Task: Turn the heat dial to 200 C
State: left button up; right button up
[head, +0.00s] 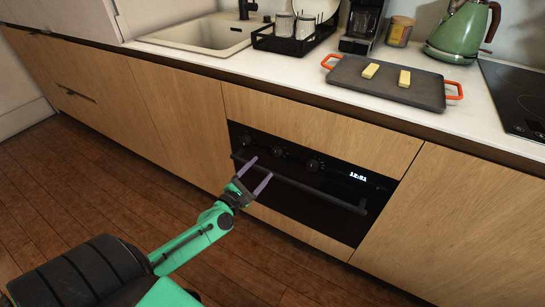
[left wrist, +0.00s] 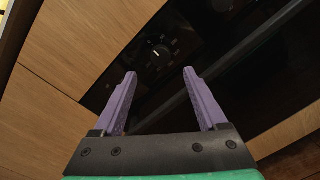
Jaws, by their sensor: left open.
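The black oven (head: 300,208) is built into the wooden cabinet front. Its panel carries three dark dials: a left one (head: 246,139), a middle one (head: 278,151) and a right one (head: 313,165). The labels are too small to tell which is the heat dial. My left gripper (head: 260,171) is open and empty, with its purple fingers in front of the oven near the handle. In the left wrist view one dial (left wrist: 160,53) with a white pointer mark and small marks around it lies beyond the gap between the fingertips (left wrist: 160,74), apart from them.
The oven handle bar (head: 310,190) runs across the door below the dials. A lit clock (head: 357,177) is right of them. On the counter above are a grey tray (head: 345,77) with two yellow blocks, a green kettle (head: 460,32) and a dish rack (head: 275,43). The wooden floor in front is clear.

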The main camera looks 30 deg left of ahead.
aim_at(275, 154)
pick_arm(q)
jog(key=w, duration=0.8)
jog(key=shift+d+f, duration=0.1)
jog(key=shift+d, duration=0.1)
jog(key=shift+c, duration=0.3)
grip_shut()
jog(key=shift+m, duration=0.3)
